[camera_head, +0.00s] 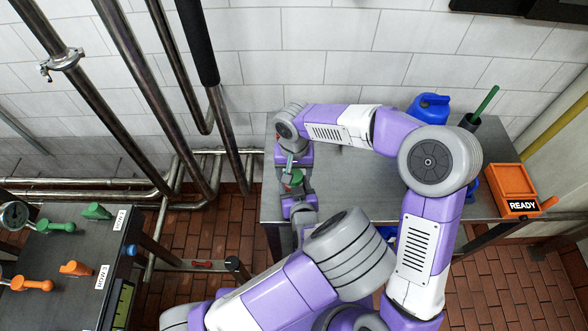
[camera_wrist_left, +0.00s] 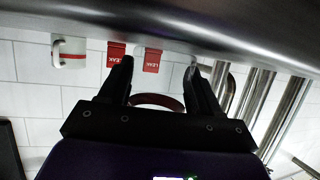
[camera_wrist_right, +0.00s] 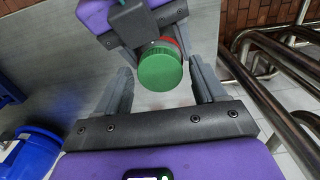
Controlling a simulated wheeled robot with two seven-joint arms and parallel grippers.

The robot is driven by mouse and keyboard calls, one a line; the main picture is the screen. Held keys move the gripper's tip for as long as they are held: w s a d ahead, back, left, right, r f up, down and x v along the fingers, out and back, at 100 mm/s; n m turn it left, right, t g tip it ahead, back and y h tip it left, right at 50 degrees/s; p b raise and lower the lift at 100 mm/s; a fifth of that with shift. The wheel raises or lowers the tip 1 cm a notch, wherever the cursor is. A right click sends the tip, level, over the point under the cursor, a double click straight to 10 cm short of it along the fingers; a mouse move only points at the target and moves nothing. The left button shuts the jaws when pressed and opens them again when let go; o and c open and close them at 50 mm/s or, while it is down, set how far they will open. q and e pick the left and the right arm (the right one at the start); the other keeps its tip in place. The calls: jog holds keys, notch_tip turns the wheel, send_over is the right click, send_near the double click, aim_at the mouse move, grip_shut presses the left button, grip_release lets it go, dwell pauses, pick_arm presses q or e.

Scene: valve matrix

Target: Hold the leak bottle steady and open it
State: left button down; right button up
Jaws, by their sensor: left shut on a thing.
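The leak bottle shows mainly as a green cap (camera_head: 292,177) near the left edge of the steel table. In the right wrist view the green cap (camera_wrist_right: 160,68) has a bit of red behind it. My left gripper (camera_head: 299,190) is shut on the bottle below the cap; its dark fingers also show in the left wrist view (camera_wrist_left: 158,80). Most of the bottle's body is hidden. My right gripper (camera_head: 290,160) is at the cap; in the right wrist view its fingers (camera_wrist_right: 163,88) are open, one on each side of the cap, with gaps showing.
A valve bench (camera_head: 60,255) stands at the left. Pipes (camera_head: 150,100) run along the tiled wall.

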jog(key=c, duration=1)
jog(key=n, duration=1)
jog(key=o, duration=1.2)
